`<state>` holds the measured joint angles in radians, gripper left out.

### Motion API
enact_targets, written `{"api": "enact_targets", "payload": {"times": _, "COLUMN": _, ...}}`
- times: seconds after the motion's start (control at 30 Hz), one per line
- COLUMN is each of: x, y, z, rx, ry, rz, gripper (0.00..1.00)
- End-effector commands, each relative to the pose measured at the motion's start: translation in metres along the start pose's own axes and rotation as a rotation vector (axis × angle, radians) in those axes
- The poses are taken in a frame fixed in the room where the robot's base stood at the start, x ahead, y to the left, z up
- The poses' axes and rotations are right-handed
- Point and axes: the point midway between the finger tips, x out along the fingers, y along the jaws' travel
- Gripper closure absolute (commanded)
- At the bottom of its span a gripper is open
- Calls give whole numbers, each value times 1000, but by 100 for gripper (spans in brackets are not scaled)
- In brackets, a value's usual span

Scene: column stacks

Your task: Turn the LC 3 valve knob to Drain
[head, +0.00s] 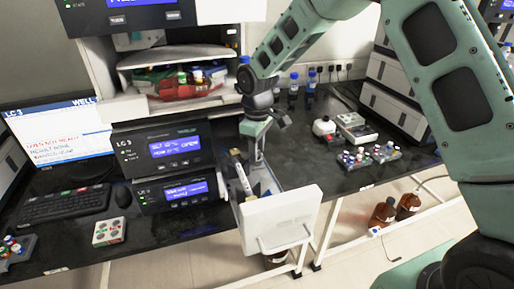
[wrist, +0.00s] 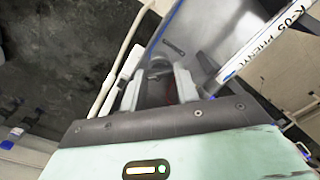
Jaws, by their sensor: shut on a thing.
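The LC 3 module (head: 165,149) stands on the bench with a lit blue display in the head view. My gripper (head: 256,160) reaches down at the right of the LC 3 stack, behind the pulled-out white tray (head: 282,216). In the wrist view my gripper (wrist: 157,75) has its pale fingers on either side of a dark, partly reddish part, which appears to be the valve knob (wrist: 158,72). It is shut on that part. The fingers and palm hide most of the knob, and its pointer and position labels cannot be read. My arm hides the knob in the head view.
A labelled white column (wrist: 262,45) runs close beside the right finger; it also shows in the head view (head: 241,178). Small bottles (head: 294,84) and a vial rack (head: 370,156) stand on the right bench.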

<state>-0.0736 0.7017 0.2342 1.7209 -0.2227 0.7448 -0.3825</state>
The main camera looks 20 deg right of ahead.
Motion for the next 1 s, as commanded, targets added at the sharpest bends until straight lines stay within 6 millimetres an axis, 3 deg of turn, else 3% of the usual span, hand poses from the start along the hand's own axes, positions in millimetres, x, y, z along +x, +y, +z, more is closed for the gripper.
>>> {"api": "enact_targets", "payload": {"times": 0.13, "x": -1, "y": 0, "z": -1, "rx": -1, "ry": 2, "rz": 2, "gripper": 92}}
{"api": "enact_targets", "payload": {"times": 0.17, "x": -1, "y": 0, "z": -1, "rx": -1, "ry": 2, "rz": 2, "gripper": 64}}
{"api": "enact_targets", "payload": {"times": 0.23, "x": -1, "y": 0, "z": -1, "rx": -1, "ry": 2, "rz": 2, "gripper": 47}}
{"api": "enact_targets", "payload": {"times": 0.53, "x": -2, "y": 0, "z": 0, "rx": 0, "ry": 1, "rz": 1, "gripper": 47}}
{"api": "enact_targets", "payload": {"times": 0.67, "x": -11, "y": 1, "z": -1, "rx": 1, "ry": 2, "rz": 2, "gripper": 47}}
{"api": "enact_targets", "payload": {"times": 1.0, "x": -83, "y": 1, "z": -1, "rx": 1, "ry": 5, "rz": 4, "gripper": 47}}
